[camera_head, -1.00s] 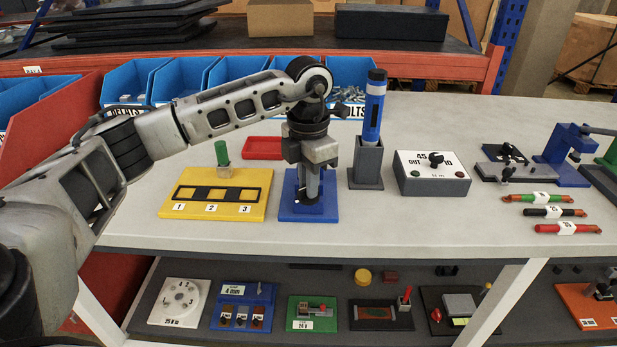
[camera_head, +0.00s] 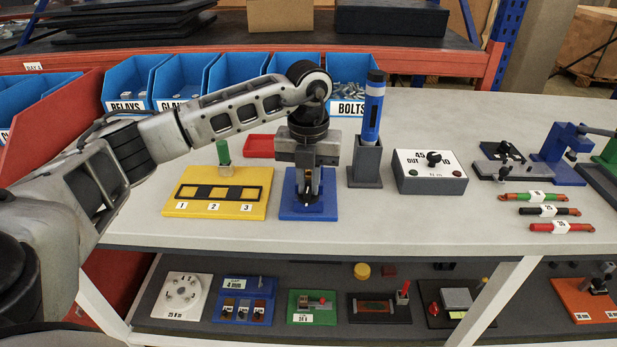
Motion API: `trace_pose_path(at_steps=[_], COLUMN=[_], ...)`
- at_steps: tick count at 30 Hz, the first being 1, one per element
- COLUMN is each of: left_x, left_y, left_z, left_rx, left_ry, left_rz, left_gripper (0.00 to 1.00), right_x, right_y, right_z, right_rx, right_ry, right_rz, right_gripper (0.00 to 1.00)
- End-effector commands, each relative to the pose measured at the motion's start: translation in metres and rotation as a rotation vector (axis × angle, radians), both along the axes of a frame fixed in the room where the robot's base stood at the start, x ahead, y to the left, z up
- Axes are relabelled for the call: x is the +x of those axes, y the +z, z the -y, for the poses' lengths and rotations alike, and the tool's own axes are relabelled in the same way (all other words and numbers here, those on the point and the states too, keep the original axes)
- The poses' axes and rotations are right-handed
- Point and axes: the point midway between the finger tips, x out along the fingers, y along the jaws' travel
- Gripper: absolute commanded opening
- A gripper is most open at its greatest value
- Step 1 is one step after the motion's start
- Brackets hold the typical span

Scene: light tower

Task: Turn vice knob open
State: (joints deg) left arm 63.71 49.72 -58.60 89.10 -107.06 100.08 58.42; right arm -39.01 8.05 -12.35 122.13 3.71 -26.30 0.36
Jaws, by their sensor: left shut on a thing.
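A small device on a blue base plate (camera_head: 309,214) stands near the front of the bench, left of the grey block with the blue torch-like tool. I take it for the vice. My left gripper (camera_head: 309,188) points straight down over it. Its fingers are shut on the device's knob, which is mostly hidden by the fingers and the gripper body. I cannot see how far the vice jaws are apart. My right gripper is not in view.
A yellow board (camera_head: 217,194) with numbered squares lies close left. A grey holder (camera_head: 366,165) with an upright blue tool stands close right, beside a dial box (camera_head: 430,172). A red tray (camera_head: 260,146) lies behind. Blue bins (camera_head: 237,78) line the back.

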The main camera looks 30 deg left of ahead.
Motion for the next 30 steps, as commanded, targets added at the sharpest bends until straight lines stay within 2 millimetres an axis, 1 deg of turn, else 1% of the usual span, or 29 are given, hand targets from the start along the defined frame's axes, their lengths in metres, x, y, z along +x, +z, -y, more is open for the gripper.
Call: trace_pose_path(at_steps=[1, 9, 24, 25, 26, 27, 30], left_x=[0.0009, 0.0011, 0.0013, 0.0013, 0.0013, 0.0012, 0.0009], left_y=[0.0028, 0.0025, 0.0023, 0.0022, 0.0023, 0.0022, 0.0016], left_z=[-0.0009, -0.0010, -0.0010, -0.0010, -0.0010, -0.0009, -0.0006], left_rx=[0.000, 0.000, 0.000, 0.000, 0.000, 0.000, 0.000], left_ry=[0.025, 0.111, 0.131, 0.131, 0.131, 0.131, 0.129], left_rz=[0.004, 0.005, 0.007, 0.007, 0.007, 0.007, 0.004], left_gripper=[0.00, 0.00, 0.00, 0.15, 0.24, 0.35, 0.35], right_x=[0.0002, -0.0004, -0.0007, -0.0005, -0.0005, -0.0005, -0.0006], right_y=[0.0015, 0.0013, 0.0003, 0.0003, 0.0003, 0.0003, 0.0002], right_z=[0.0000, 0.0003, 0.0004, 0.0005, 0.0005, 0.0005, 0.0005], right_rx=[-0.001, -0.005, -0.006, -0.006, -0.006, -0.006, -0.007], right_ry=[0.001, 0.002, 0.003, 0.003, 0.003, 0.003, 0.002], right_rz=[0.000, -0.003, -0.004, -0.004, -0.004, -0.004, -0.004], right_gripper=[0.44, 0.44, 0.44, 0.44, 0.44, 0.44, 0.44])
